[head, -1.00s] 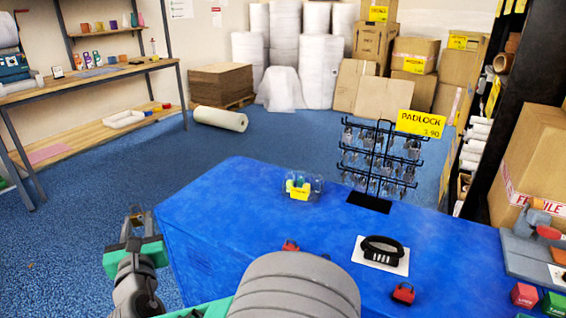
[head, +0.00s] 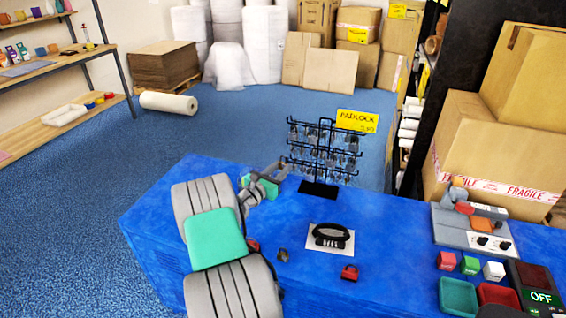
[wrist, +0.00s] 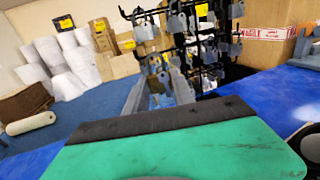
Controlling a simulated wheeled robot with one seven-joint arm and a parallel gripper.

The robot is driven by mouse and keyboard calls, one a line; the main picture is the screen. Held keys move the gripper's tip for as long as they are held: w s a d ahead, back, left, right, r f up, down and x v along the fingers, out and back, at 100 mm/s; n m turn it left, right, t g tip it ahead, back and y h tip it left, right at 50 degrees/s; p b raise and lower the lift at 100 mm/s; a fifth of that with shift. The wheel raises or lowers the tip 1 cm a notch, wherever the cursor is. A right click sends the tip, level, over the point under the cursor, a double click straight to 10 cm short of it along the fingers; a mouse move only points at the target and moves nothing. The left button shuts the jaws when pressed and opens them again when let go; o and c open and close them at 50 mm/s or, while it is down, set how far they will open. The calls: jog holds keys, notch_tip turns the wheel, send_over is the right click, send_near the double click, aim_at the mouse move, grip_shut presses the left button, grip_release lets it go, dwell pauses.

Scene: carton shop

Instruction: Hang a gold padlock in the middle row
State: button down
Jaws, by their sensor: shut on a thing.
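The black wire rack (head: 320,189) stands on the blue counter, with grey-looking padlocks (head: 322,154) hanging in several rows. A yellow PADLOCK sign (head: 357,121) tops it. My gripper (head: 278,168) is just left of the rack, about level with its lower part. In the wrist view my gripper (wrist: 160,85) points at the rack's hanging padlocks (wrist: 208,50). It is shut on a small padlock, mostly hidden by the fingers; its colour is not clear. I cannot tell whether it touches a hook.
Trays (head: 458,296) and coloured blocks (head: 470,265) are at right. Cartons (head: 480,165) stand behind.

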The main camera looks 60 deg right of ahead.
jog(key=shift+s+d+f+b, duration=0.1)
jog(key=shift+s+d+b, duration=0.1)
jog(key=shift+d, duration=0.25)
jog(key=shift+s+d+f+b, duration=0.1)
jog(key=shift+d+b, duration=0.1)
jog(key=shift+d, duration=0.2)
jog(key=shift+w+d+f+b, duration=0.2)
jog(key=shift+d+b, duration=0.35)
jog(key=shift+d, duration=0.75)
jog(key=shift+w+d+f+b, duration=0.2)
jog(key=shift+d+b, duration=0.3)
jog(key=shift+d, duration=0.75)
jog(key=shift+w+d+f+b, duration=0.1)
jog(key=shift+w+d+b, duration=0.35)
jog(key=shift+d, duration=0.85)
jog(key=shift+s, duration=0.15)
jog(key=c, duration=1)
grip_release()
jog(key=shift+o, duration=0.2)
jog(key=shift+a, duration=0.1)
